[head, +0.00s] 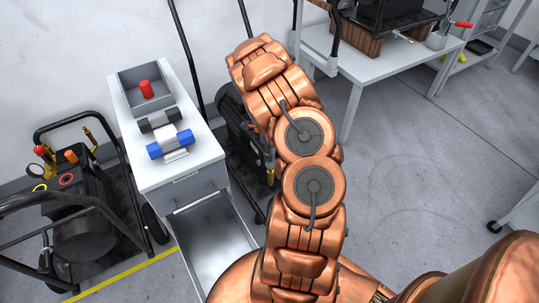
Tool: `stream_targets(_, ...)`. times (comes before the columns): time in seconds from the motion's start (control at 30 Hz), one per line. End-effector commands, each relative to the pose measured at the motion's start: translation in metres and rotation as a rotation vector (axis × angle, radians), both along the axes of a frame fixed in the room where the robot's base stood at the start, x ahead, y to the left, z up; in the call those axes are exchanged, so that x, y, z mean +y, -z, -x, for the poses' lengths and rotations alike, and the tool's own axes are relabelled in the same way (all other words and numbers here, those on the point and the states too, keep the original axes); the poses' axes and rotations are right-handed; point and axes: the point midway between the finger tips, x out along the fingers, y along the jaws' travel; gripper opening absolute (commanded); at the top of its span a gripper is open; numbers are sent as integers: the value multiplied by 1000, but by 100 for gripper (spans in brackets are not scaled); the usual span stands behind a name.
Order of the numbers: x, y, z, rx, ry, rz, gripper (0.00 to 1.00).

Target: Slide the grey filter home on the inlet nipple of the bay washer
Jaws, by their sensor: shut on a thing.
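I see no gripper. My copper arm rises through the middle of the head view, and its end is hidden behind its own links. I cannot make out the grey filter; it may be hidden behind the arm. A black washer (233,108) stands behind and left of my arm, with an upright handle frame. The arm covers much of it. A small brass fitting (270,175) shows on its lower side, at the arm's left edge. I cannot tell whether that is the inlet nipple. A second black washer (88,208) stands at the far left with brass fittings and a gauge.
A white cabinet (200,186) with an open lower drawer (212,235) stands between the washers. On it are a grey bin (163,101) holding a red cylinder (146,89), a black-ended cylinder (160,120) and a blue-ended one (170,144). A white table (390,66) stands behind.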

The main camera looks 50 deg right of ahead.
Motion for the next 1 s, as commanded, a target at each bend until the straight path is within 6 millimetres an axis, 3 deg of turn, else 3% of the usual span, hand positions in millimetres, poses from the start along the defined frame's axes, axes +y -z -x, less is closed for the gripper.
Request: stream_targets(1.0, 0, 28, 1, 1, 2, -2, 2)
